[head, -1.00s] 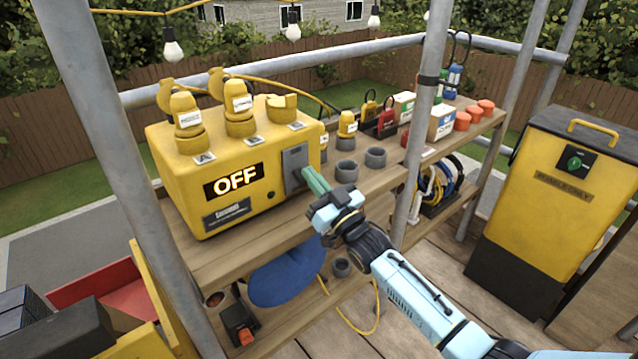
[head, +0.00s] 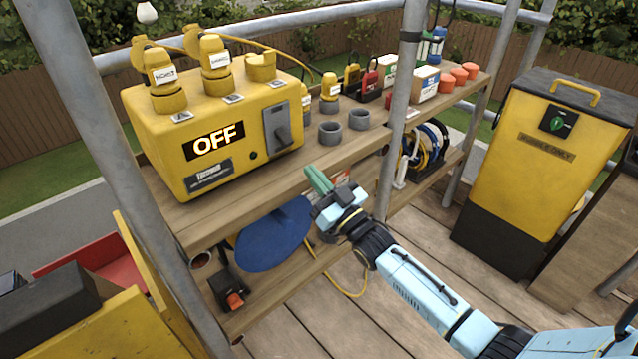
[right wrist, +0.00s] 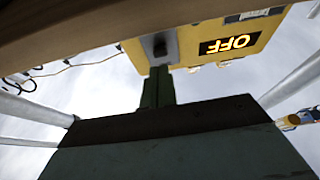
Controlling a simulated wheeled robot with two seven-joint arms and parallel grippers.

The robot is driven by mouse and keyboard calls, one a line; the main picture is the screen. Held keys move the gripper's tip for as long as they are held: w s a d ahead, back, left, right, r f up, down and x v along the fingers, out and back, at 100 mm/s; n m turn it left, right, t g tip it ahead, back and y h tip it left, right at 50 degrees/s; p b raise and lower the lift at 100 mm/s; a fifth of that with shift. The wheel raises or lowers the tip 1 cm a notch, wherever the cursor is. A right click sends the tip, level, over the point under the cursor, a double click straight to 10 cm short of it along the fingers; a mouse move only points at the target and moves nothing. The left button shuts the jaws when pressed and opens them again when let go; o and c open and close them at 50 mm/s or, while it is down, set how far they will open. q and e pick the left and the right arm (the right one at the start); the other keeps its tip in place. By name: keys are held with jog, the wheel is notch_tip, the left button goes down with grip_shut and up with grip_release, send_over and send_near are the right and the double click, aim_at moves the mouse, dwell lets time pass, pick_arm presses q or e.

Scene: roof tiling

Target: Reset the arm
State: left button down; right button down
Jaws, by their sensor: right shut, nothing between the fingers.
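My right gripper (head: 319,180) is in the middle of the head view, in front of the wooden shelf's front edge, with its green fingers together and nothing between them. In the right wrist view its shut fingers (right wrist: 158,88) point up towards the yellow power box. The yellow power box (head: 225,112) stands on the top shelf and its display reads OFF. A grey switch with a dark lever (head: 279,128) is on its right side, and the fingers are apart from it. My left gripper does not show in the head view.
The wooden shelf (head: 230,215) holds grey rings (head: 330,133), padlocks and orange caps (head: 447,83). A scaffold pole (head: 400,120) stands just right of my gripper. A yellow bin (head: 535,150) stands on the right. The wooden deck (head: 420,235) between has free room.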

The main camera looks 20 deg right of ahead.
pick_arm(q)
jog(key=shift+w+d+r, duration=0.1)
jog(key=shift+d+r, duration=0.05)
pick_arm(e)
jog(key=shift+s+f, duration=0.1)
jog(key=shift+f, duration=0.05)
